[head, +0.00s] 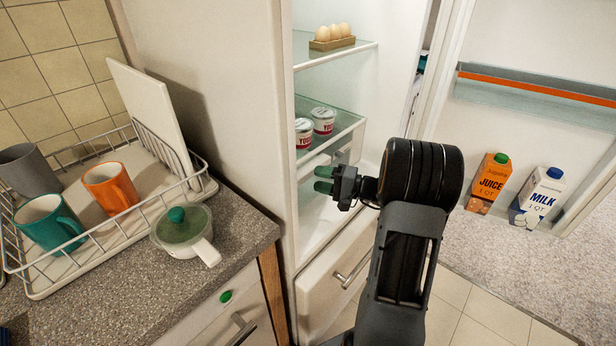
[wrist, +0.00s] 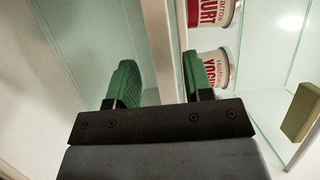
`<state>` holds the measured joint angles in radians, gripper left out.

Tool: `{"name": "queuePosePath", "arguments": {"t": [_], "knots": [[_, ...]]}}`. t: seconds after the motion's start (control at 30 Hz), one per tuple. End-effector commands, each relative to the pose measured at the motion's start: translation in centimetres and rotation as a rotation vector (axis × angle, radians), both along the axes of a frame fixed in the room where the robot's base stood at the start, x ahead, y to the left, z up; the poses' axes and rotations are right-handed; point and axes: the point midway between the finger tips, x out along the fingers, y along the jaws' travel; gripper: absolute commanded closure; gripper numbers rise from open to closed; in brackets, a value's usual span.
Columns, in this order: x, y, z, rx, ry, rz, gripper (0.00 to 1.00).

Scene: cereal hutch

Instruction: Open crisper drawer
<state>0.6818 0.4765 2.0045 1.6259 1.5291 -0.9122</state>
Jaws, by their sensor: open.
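My gripper (head: 323,180) is open, with green fingertips, just below and in front of this bin. In the wrist view my gripper (wrist: 160,83) has its fingers apart on either side of a pale strip (wrist: 160,45), which seems to be the bin's front edge or handle; contact cannot be told. The yogurt cups (wrist: 210,65) show beyond the right finger. The bin looks closed. My arm hides part of the fridge's lower right.
A white lower drawer with a metal handle (head: 352,272) is below the gripper. The fridge door (head: 530,135) stands open at right with juice (head: 490,178) and milk (head: 540,196). Eggs (head: 332,38) sit on the upper shelf. The counter (head: 130,275) holds a dish rack and a lidded pot.

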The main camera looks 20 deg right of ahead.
Motion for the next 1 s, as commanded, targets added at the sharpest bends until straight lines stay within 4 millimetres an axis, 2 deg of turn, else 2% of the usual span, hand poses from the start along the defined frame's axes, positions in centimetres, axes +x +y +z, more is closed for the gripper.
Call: {"name": "queuePosePath", "arguments": {"t": [0.1,0.3,0.73,1.0], "knots": [[1.2,1.4,0.0,0.001,0.001,0.004,0.53],[2.5,2.7,0.0,-0.001,0.001,0.002,0.53],[2.9,3.2,0.0,0.0,0.001,0.001,0.53],[2.9,3.1,0.0,0.0,0.001,0.001,0.78]]}}
